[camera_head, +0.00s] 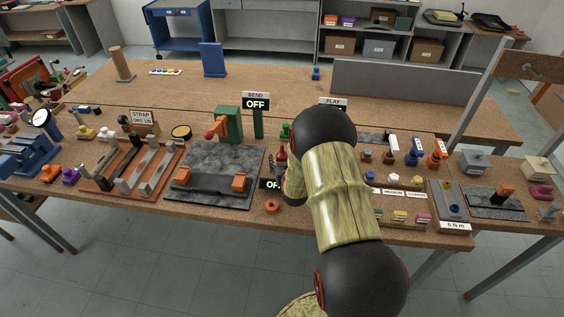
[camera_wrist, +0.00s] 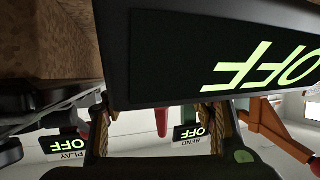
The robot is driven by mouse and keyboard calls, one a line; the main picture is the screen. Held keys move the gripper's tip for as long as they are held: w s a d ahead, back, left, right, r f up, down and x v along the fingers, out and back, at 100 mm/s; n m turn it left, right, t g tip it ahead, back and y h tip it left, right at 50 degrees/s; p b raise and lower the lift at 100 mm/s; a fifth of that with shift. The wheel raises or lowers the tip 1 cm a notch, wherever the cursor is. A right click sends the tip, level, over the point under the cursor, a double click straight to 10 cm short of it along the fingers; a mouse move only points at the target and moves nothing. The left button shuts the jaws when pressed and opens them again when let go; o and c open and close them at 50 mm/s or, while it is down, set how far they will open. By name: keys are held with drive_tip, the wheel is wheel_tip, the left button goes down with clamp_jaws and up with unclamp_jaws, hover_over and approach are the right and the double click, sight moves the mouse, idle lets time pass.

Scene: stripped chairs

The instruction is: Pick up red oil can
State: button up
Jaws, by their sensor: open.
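The red oil can (camera_head: 282,157) stands on the bench just left of my forearm, behind the front "OFF" sign. Its lower part is hidden in the head view. In the wrist view, which is upside down, a red tapered piece that looks like its spout (camera_wrist: 161,119) shows between my fingers, below the sign's edge. My gripper (camera_wrist: 160,135) is open, with one finger on each side of that piece; I cannot tell whether either touches it. In the head view my gripper is mostly hidden by my arm.
An "OFF" sign (camera_wrist: 225,60) fills much of the wrist view, very close to my gripper. It also shows in the head view (camera_head: 270,184). A green bending tool (camera_head: 228,122) and a dark plate (camera_head: 205,200) stand left. An orange ring (camera_head: 272,206) lies in front.

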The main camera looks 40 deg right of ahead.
drive_tip(key=shift+w, duration=0.1)
drive_tip(key=shift+c, duration=1.1)
clamp_jaws()
